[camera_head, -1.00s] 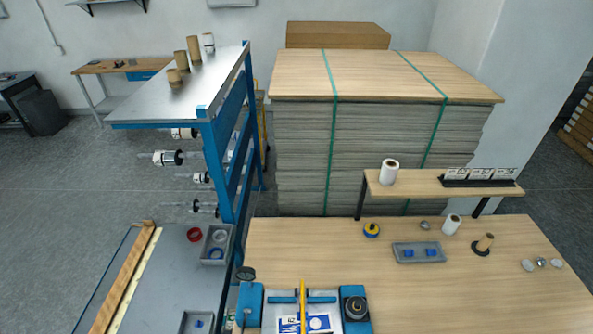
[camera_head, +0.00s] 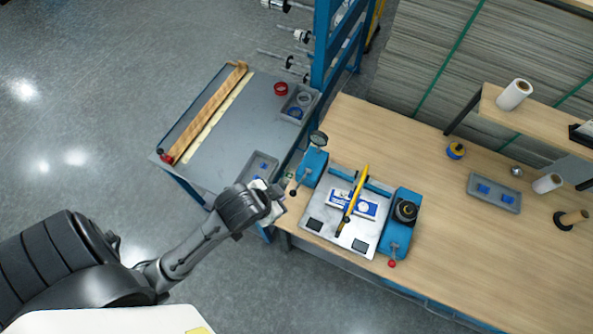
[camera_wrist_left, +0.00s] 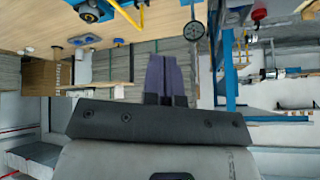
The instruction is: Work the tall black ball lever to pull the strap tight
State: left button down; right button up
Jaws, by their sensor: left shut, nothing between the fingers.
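The laminating device stands on the wooden bench in the head view, with a left blue block (camera_head: 311,167), a right blue block (camera_head: 397,240) and a pale base plate (camera_head: 325,228). A yellow bar or strap (camera_head: 352,200) crosses a white-and-blue pack (camera_head: 368,208). A dark round head (camera_head: 318,138) stands at the left block; the wrist view shows a dark disc (camera_wrist_left: 194,31) on a stem. I cannot tell a tall black ball lever for certain. My left gripper (camera_head: 278,200) is beside the left block; its fingers (camera_wrist_left: 165,75) are shut and empty. My right gripper is out of view.
A black knob (camera_head: 405,210) tops the right block, with a red ball (camera_head: 392,263) in front. A grey cart (camera_head: 215,150) with trays adjoins the bench on the left. A blue rack (camera_head: 325,50) rises behind.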

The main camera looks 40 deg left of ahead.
pick_arm(q)
jog(key=w+a+r+m+t+b, duration=0.1)
jog(key=w+r+m+b, duration=0.15)
jog(key=w, duration=0.45)
jog(key=w+a+r+m+t+y+b, duration=0.1)
jog(key=w+r+t+b, duration=0.1)
jog(key=w+b, duration=0.35)
jog(key=w+a+r+m+t+b, duration=0.1)
jog(key=w+r+m, duration=0.1)
jog(key=w, duration=0.7)
jog(key=s+a+f+n+g+h, duration=0.1)
jog(key=s+a+f+n+g, duration=0.1)
jog(key=f+n+g, duration=0.3)
jog(key=s+a+f+n+g+h+b, duration=0.1)
jog(key=a+f+n+g, duration=0.3)
jog(key=f, duration=0.7)
jog(key=s+n+g, duration=0.1)
jog(key=n+g, duration=0.1)
jog(key=shift+s+f+g, duration=0.3)
jog(key=shift+f+g, duration=0.05)
jog(key=shift+g, duration=0.05)
jog(key=shift+n, duration=0.25)
